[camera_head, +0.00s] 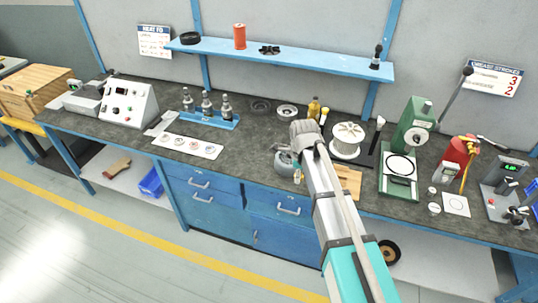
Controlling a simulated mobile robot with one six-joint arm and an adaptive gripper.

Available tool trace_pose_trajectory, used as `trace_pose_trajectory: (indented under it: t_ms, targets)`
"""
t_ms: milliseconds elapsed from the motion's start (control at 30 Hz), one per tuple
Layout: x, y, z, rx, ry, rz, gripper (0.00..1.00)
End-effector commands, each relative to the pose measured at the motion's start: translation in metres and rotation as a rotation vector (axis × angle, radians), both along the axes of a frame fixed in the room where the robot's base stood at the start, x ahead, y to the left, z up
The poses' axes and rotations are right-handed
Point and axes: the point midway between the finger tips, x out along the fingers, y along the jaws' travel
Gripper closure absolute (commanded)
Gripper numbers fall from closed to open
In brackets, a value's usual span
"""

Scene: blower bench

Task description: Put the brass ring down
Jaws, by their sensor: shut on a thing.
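My gripper (286,161) is low over the front middle of the bench, at the end of my arm. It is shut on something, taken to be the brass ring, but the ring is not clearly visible. My own wrist hides most of the fingers and what they hold. I cannot tell whether the held thing touches the bench top (262,150). A small pale brass-coloured piece (298,177) shows just right of the gripper at the front edge.
A white card with round marks (187,146) and a blue rack of bottles (210,119) stand left. A white spool (347,139), wooden board (348,182) and green press (410,135) stand right. Dark and light rings (287,111) lie behind. Bare bench lies left of my gripper.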

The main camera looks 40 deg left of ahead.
Motion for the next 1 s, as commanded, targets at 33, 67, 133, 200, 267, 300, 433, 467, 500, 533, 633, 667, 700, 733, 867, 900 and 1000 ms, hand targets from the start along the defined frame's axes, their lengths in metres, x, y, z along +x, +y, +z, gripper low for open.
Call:
trace_pose_trajectory:
  t_ms: [33, 67, 133, 200, 267, 300, 433, 467, 500, 533, 633, 667, 700, 733, 867, 900, 1000]
  targets:
    - [0.0002, -0.0004, 0.0000, 0.000, 0.000, 0.000, 1.00]
    - [0.0003, -0.0003, 0.0000, 0.000, 0.000, -0.001, 1.00]
    - [0.0004, -0.0005, 0.0000, 0.000, 0.000, -0.001, 1.00]
    - [0.0005, -0.0005, 0.0000, 0.000, 0.000, -0.001, 1.00]
    - [0.0005, -0.0005, 0.0000, 0.000, 0.000, -0.001, 1.00]
    - [0.0005, -0.0005, 0.0000, 0.000, 0.000, -0.001, 1.00]
    - [0.0003, -0.0004, 0.0000, 0.000, 0.000, -0.001, 1.00]
    - [0.0003, -0.0003, 0.0000, 0.000, 0.000, -0.001, 1.00]
    - [0.0003, -0.0003, 0.0000, 0.000, 0.000, -0.001, 1.00]
    - [0.0002, -0.0003, 0.0000, 0.000, 0.000, -0.001, 1.00]
    - [0.0000, 0.0000, 0.0000, 0.000, 0.000, 0.000, 1.00]
    - [-0.0001, 0.0002, 0.0000, 0.000, 0.000, 0.000, 1.00]
    - [-0.0004, 0.0005, 0.0000, 0.000, 0.000, 0.001, 1.00]
    - [-0.0007, 0.0007, 0.0000, 0.000, 0.000, 0.001, 1.00]
    - [-0.0029, 0.0035, 0.0000, 0.000, 0.000, 0.006, 1.00]
    - [-0.0041, 0.0049, 0.0000, 0.000, 0.000, 0.008, 1.00]
    - [-0.0073, 0.0088, 0.0000, 0.000, 0.000, 0.015, 1.00]
